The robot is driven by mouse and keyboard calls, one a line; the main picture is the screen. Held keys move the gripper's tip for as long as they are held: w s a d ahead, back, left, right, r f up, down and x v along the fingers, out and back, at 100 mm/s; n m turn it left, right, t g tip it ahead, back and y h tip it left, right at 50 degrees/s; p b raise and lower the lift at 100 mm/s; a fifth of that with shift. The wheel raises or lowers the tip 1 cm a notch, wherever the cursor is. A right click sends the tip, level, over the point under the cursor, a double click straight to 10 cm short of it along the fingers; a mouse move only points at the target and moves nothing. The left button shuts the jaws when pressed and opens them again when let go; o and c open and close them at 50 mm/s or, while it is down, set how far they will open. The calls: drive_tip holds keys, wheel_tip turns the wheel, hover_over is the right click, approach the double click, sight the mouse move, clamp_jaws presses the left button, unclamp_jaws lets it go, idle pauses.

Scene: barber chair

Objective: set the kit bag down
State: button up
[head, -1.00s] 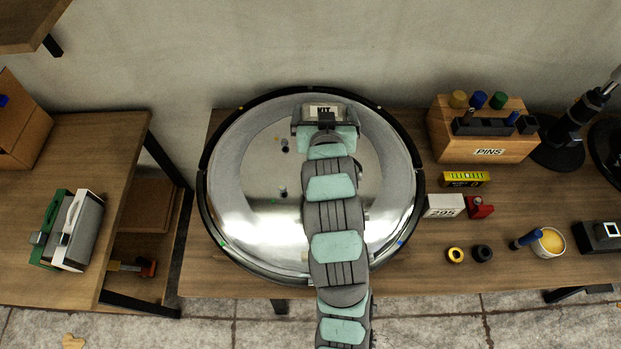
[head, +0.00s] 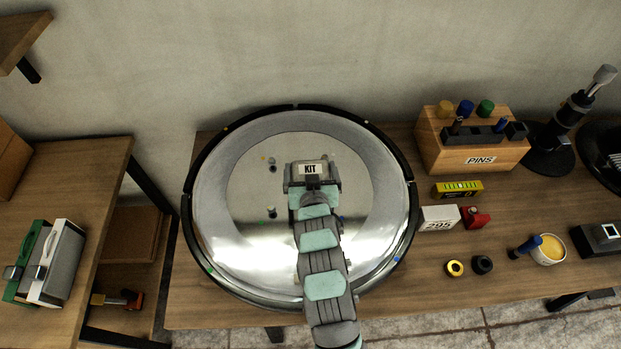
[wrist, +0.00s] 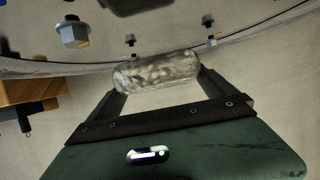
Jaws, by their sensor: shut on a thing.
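The kit bag, with a white KIT label (head: 310,169), shows in the head view at the far end of my arm, in front of the big chrome disc (head: 250,215). Whether the bag touches the disc cannot be told.
The disc has a black rim and several bolts on its face. A side table (head: 95,165) stands left.

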wheel_tip(320, 180, down, 4)
drive_tip(key=shift+s+r+b, duration=0.1)
drive_tip(key=shift+b, duration=0.2)
drive_tip(key=shift+r, duration=0.1)
drive_tip(key=o, duration=1.2)
drive_tip(key=shift+o, duration=0.2)
